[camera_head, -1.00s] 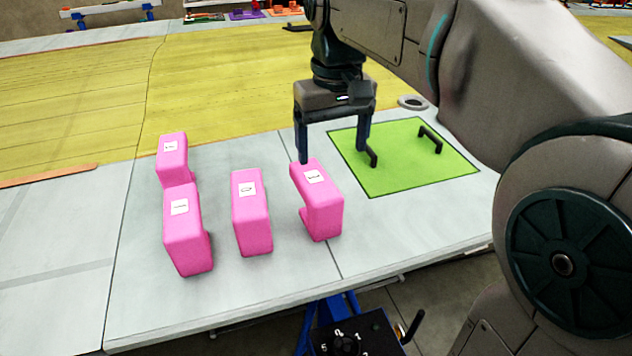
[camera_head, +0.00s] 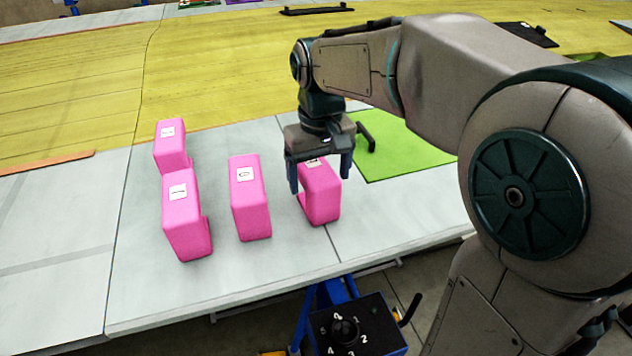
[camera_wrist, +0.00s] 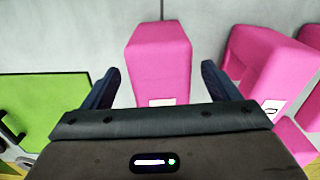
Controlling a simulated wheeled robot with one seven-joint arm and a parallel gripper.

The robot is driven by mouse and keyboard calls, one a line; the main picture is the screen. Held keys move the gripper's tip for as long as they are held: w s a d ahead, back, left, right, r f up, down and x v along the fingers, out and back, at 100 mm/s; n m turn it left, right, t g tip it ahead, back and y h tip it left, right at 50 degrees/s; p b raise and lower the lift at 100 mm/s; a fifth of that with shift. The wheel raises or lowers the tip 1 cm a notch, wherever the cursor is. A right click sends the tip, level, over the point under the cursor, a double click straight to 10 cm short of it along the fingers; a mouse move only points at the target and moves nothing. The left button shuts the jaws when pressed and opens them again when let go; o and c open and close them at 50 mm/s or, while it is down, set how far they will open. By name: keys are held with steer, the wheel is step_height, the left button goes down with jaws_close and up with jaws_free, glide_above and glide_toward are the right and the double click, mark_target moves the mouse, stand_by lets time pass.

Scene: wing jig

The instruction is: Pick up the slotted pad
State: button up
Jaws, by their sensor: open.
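Several pink pads stand on the grey table, each with a small white label on top. The rightmost pink pad (camera_head: 322,199) shows a notch in its left side. My gripper (camera_head: 320,183) is open directly over it, its fingers on either side of its upper part. In the wrist view this pad (camera_wrist: 160,55) lies between the two spread fingers (camera_wrist: 160,69), with visible gaps on both sides. The pad still stands on the table, and its label is partly hidden by my gripper. I cannot tell which pad is the slotted one by label.
A middle pad (camera_head: 250,205) stands close to the left, with a front-left pad (camera_head: 186,222) and a back-left pad (camera_head: 171,150) beyond it. A green mat (camera_head: 408,150) with a dark handle (camera_head: 366,136) lies to the right. The table front is clear.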

steer(key=shift+f, duration=1.4)
steer(key=c, duration=1.2)
steer(key=shift+o, duration=0.2)
